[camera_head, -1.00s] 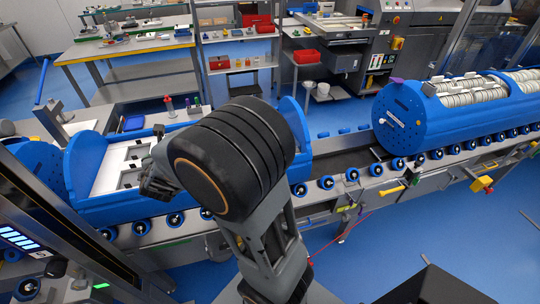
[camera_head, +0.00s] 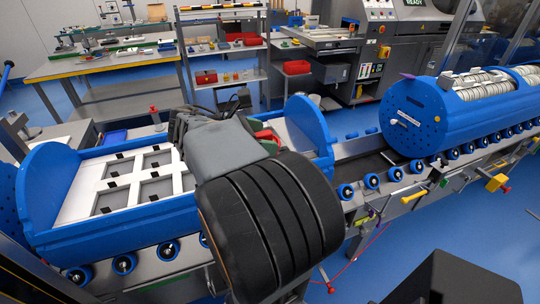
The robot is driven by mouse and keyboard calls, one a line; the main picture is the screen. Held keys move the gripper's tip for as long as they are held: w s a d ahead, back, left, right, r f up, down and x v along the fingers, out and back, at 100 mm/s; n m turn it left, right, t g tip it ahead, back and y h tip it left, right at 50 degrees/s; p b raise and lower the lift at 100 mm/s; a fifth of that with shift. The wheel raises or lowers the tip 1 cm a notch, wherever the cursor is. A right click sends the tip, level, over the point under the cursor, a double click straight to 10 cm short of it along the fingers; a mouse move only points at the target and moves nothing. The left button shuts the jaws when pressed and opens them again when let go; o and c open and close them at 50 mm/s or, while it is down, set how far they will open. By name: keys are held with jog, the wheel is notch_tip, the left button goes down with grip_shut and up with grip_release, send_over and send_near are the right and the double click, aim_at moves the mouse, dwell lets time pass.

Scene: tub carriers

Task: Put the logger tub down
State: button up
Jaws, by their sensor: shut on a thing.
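A blue carrier (camera_head: 50,190) with tall rounded end walls lies on the roller conveyor at the left. It holds a white tray (camera_head: 77,202) with several square grey pockets; those in view look empty. My gripper (camera_head: 182,122) is partly in view above the back edge of the tray. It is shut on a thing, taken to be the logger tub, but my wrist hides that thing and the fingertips. My arm also covers the right part of the tray. A red and green item (camera_head: 266,138) shows just right of my wrist; I cannot tell what it rests on.
A blue drum-shaped carrier (camera_head: 420,112) with stacked pale discs stands on the conveyor at the right. Shelves with red bins (camera_head: 206,77) and a workbench (camera_head: 100,68) stand behind. The carrier's blue end wall (camera_head: 313,132) rises right of my arm.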

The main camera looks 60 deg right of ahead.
jog(key=w+d+f, duration=0.1)
jog(key=d+f, duration=0.2)
jog(key=w+d+f, duration=0.1)
jog(key=d+f, duration=0.2)
jog(key=d, duration=0.1)
jog(key=w+d+f, duration=0.1)
jog(key=d+f, duration=0.1)
jog(key=d, duration=0.2)
jog(key=shift+w+d+f+p, duration=0.1)
jog(key=shift+d+f+p, duration=0.2)
jog(key=shift+f, duration=1.7)
jog(key=shift+f, duration=0.1)
jog(key=o, duration=0.7)
jog(key=shift+c, duration=0.2)
jog(key=shift+w, duration=0.1)
jog(key=v, duration=1.2)
